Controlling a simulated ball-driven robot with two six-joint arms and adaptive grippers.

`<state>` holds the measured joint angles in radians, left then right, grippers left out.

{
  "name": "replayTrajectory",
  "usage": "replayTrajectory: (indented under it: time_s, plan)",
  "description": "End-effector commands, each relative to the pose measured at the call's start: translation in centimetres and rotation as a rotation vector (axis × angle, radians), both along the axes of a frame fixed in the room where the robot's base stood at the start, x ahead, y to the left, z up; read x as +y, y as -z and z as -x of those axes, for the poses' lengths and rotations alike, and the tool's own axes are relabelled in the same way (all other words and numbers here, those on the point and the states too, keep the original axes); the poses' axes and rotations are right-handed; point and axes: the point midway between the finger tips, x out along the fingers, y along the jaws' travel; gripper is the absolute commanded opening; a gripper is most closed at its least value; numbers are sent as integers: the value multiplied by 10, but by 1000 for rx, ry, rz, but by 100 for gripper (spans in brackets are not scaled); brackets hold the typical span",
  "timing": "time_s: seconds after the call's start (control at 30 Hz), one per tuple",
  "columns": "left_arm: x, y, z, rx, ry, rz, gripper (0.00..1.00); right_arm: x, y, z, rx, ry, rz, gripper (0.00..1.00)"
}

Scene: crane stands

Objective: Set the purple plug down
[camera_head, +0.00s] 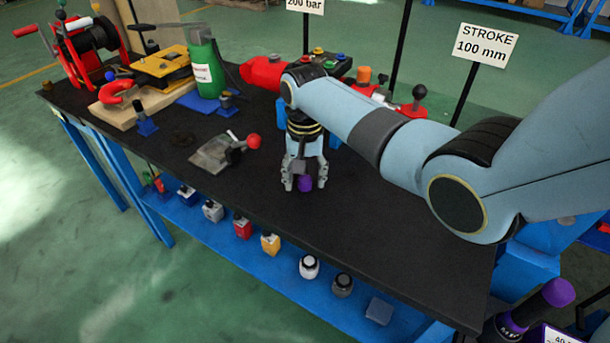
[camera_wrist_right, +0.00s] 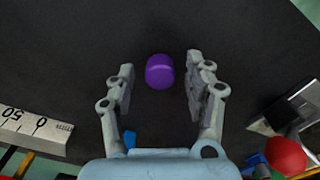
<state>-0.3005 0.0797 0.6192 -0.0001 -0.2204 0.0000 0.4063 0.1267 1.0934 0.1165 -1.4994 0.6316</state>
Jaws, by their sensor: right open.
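The purple plug (camera_head: 305,184) is a small cylinder on the black bench top, under my right gripper. In the right wrist view the plug (camera_wrist_right: 159,71) lies between the two fingertips, with a gap on both sides. My right gripper (camera_head: 305,183) is open and points down at the bench; its fingers also show in the right wrist view (camera_wrist_right: 160,78). In the head view the fingers partly surround the plug. My left gripper is not in view.
The bench top (camera_head: 380,220) is clear in front and to the right of the plug. A grey clamp with a red ball knob (camera_head: 253,141) stands to the left. A green cylinder (camera_head: 205,65) and a red winch (camera_head: 85,45) stand farther back. Several small items sit on the blue lower shelf (camera_head: 285,270).

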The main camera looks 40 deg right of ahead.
Motion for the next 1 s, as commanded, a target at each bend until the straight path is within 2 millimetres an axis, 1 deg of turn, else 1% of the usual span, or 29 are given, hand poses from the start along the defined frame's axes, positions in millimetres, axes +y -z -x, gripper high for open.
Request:
replayTrajectory:
  time_s: [0.13, 0.23, 0.37, 0.5, 0.6, 0.7, 0.83, 1.0]
  plan:
    - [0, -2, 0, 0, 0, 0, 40, 0, -4, 0, 0, 0, 0, 53]
    - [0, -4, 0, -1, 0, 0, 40, 0, -17, -1, -2, 0, 1, 53]
    - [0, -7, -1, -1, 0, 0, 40, 0, -45, -1, -4, -1, 1, 53]
    - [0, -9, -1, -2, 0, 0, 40, 0, -77, -1, -4, -1, 0, 53]
    - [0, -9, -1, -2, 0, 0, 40, 0, -97, -1, -3, 0, 0, 53]
    - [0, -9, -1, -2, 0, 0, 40, 0, -111, -1, -3, 1, 0, 53]
    - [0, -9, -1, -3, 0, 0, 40, 0, -121, -1, -1, 1, 0, 53]
    - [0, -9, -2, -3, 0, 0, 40, 0, -123, 0, 0, 1, 0, 53]
